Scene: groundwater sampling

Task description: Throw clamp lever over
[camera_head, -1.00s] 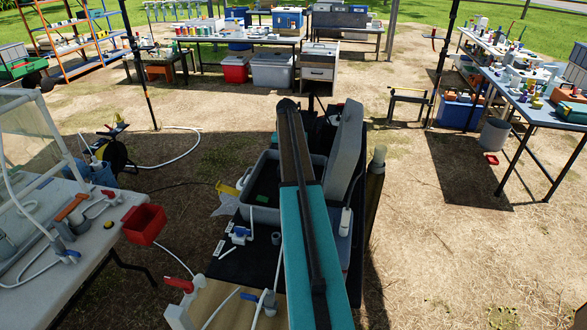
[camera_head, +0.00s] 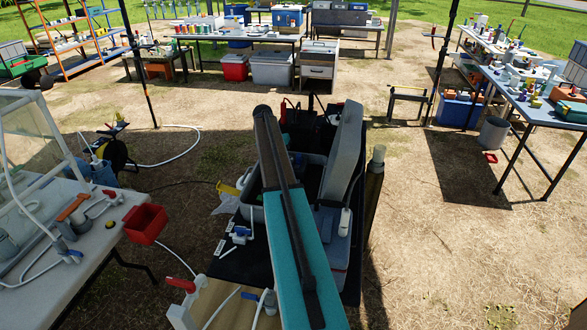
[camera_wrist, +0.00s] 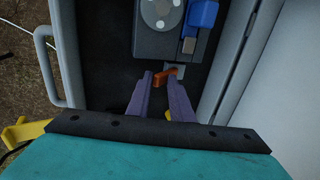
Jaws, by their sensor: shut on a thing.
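A small orange lever (camera_wrist: 166,74) shows near the middle of the wrist view, and I take it to be the clamp lever. My gripper (camera_wrist: 162,79) has its two purple-grey fingers around it, shut on the lever. Just beyond is a grey housing (camera_wrist: 152,42) with a round pale dial (camera_wrist: 161,12) and a blue part (camera_wrist: 202,14). How the lever joins its clamp is too small to tell. In the head view my arm hides the gripper and the lever.
Light grey walls stand close on both sides, with a handle (camera_wrist: 43,65) on the left wall. A grey bin (camera_head: 252,200) lies beside my arm. A red box (camera_head: 146,223) hangs on the white table (camera_head: 90,262) at left. Open ground lies to the right.

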